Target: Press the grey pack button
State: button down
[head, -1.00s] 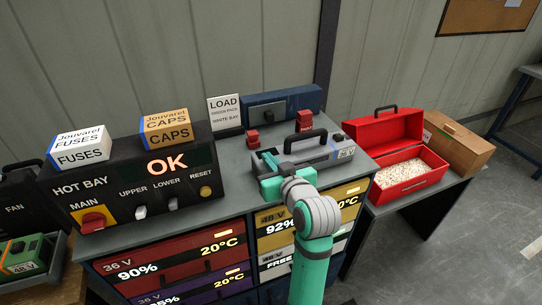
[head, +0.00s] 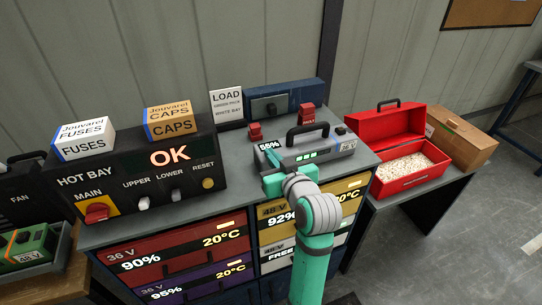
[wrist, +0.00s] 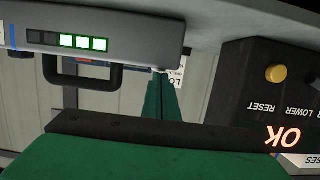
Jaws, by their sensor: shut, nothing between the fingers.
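The grey pack (head: 318,151) lies on the bench top, with a black carry handle (head: 307,130) and a 36 V label at its right end. A 55% readout (head: 269,146) shows at its left end, and green bars (head: 307,156) are lit on its front. The wrist view shows its lit bars (wrist: 84,43) too. I cannot make out the button; the pack's lower left front is partly hidden by my gripper. My gripper (head: 270,178) is shut and empty, just in front of the pack's left end. Its green fingers (wrist: 162,88) are together in the wrist view, apparently clear of the pack.
The hot bay box (head: 130,172), reading OK, stands left with a fuses box (head: 84,139) and a caps box (head: 170,121) on top. Red plugs (head: 307,114) and a blue unit (head: 270,103) are behind the pack. An open red toolbox (head: 400,150) stands right.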

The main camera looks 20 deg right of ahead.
jog(key=s+r, duration=0.6)
jog(key=s, duration=0.3)
jog(key=shift+s+r, duration=0.15)
jog(key=shift+s, duration=0.25)
jog(key=shift+d, duration=0.1)
jog(key=shift+w, duration=0.1)
